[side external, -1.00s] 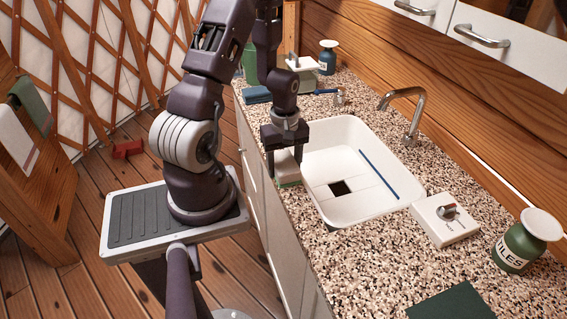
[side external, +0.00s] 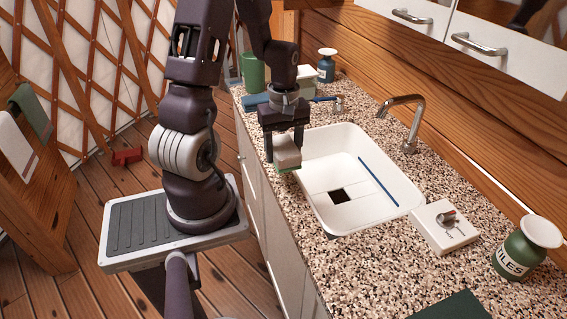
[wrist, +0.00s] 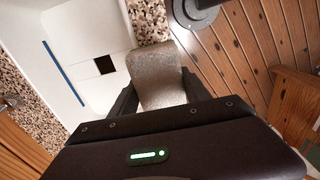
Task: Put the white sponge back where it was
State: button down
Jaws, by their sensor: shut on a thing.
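My gripper (side external: 286,146) is shut on the white sponge (side external: 287,154), which has a green underside. The gripper holds it over the narrow counter strip at the left rim of the white sink (side external: 402,209). The sponge seems to hang a little above the counter; the exact gap is hard to tell. In the wrist view the sponge (wrist: 155,75) sits between the two fingers and looks pale grey, with the sink (wrist: 104,30) to its left.
A blue block (side external: 255,101) and a green canister (side external: 253,72) stand at the counter's far end. The faucet (side external: 405,112) rises behind the sink. A white box with a knob (side external: 440,232) and a green jar (side external: 516,252) stand nearer on the right.

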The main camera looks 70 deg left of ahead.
jog(key=w+d+m, duration=0.4)
jog(key=d+m, duration=0.1)
jog(key=d, duration=0.2)
jog(key=m, duration=1.3)
send_over(345, 275)
notch_tip(345, 275, down, 7)
jog(key=shift+s+f, duration=0.1)
jog(key=shift+f, duration=0.2)
jog(key=shift+f, duration=0.1)
